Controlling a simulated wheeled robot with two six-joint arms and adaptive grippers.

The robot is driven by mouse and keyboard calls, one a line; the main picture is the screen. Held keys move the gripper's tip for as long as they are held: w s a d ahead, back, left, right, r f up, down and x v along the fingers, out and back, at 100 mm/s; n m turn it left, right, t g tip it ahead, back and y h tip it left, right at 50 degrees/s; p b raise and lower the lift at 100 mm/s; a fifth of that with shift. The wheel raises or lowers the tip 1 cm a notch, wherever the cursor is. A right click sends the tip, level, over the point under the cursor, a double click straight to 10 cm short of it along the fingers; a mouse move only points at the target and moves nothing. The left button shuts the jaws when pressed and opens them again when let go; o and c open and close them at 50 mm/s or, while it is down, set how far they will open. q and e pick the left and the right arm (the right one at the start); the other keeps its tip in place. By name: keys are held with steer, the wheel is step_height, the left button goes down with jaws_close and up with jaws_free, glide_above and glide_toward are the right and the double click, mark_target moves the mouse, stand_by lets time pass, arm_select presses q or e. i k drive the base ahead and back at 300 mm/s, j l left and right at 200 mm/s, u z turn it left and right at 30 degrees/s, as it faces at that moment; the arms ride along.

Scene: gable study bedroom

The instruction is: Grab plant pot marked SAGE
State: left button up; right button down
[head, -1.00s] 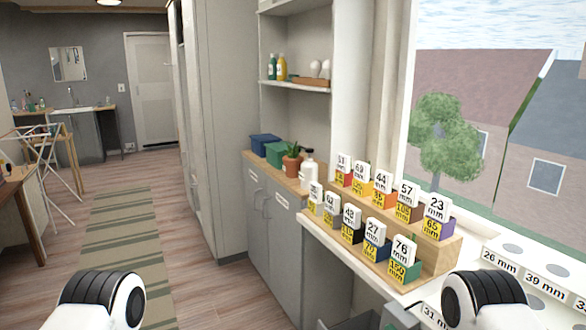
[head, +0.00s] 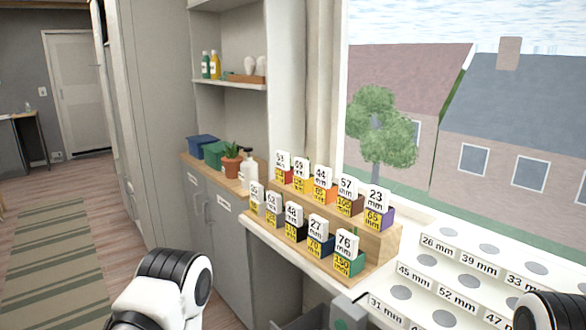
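One potted plant shows in the head view: a small green plant in a terracotta pot (head: 232,167) on the cabinet top, beside a white pump bottle. I can read no SAGE mark on it, and no other plant pot is in view. Parts of my two arms show at the bottom of the picture, one left of centre and one at the lower right corner. Neither gripper's fingers are in view.
A wooden two-step rack (head: 372,246) with several number-marked small boxes stands on the windowsill. A white stepped holder (head: 470,262) with round holes and mm labels is to its right. Blue (head: 203,146) and green (head: 216,155) bins sit on the grey cabinet (head: 222,238). Open floor lies at left.

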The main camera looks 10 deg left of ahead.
mark_target(233, 167)
steer(key=i+j+z, duration=0.25)
steer(key=j, duration=0.25)
steer(key=i+j+z, duration=0.1)
steer(key=j+z, duration=0.2)
steer(key=j, duration=0.2)
steer(key=i+j+z, duration=0.1)
steer(key=j+z, duration=0.15)
steer(key=j, duration=0.35)
steer(key=j+z, duration=0.3)
steer(key=j, duration=0.25)
steer(key=i, duration=0.05)
